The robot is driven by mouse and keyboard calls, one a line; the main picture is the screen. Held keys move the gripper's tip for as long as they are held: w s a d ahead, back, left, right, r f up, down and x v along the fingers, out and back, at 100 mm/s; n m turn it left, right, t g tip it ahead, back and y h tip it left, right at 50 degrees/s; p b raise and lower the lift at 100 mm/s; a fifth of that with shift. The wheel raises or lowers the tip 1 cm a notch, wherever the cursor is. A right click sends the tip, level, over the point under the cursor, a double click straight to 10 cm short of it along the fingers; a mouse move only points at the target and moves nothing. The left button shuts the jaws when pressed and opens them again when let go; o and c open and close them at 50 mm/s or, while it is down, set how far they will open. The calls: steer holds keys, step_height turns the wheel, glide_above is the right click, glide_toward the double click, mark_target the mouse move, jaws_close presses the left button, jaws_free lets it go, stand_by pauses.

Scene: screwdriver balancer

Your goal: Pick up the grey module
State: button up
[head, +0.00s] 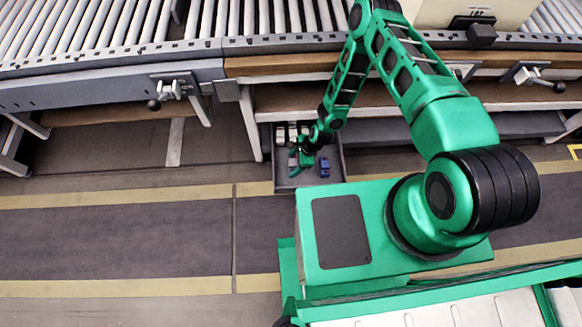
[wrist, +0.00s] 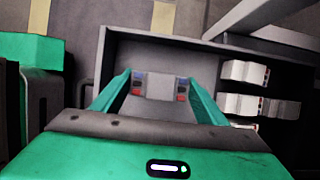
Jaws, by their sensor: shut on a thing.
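The grey module (wrist: 161,86), a small block with blue and red marks at its ends, sits between the two green fingers of my gripper (wrist: 158,92) in the wrist view. The fingers are shut on it, one on each side. It is inside or just over the dark grey tray (wrist: 120,45); whether it touches the tray floor I cannot tell. In the head view my gripper (head: 304,158) reaches down into the tray (head: 334,184), and the grey module is mostly hidden by the fingers there.
White modules (head: 281,133) stand at the tray's back in the head view, and at the right in the wrist view (wrist: 245,73). A blue module (head: 324,167) lies right of my gripper. The conveyor frame (head: 300,42) and a table leg (head: 250,122) are close behind and left.

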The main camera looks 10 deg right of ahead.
mark_target(293, 163)
step_height(293, 163, up, 14)
steer(key=shift+r, duration=0.25)
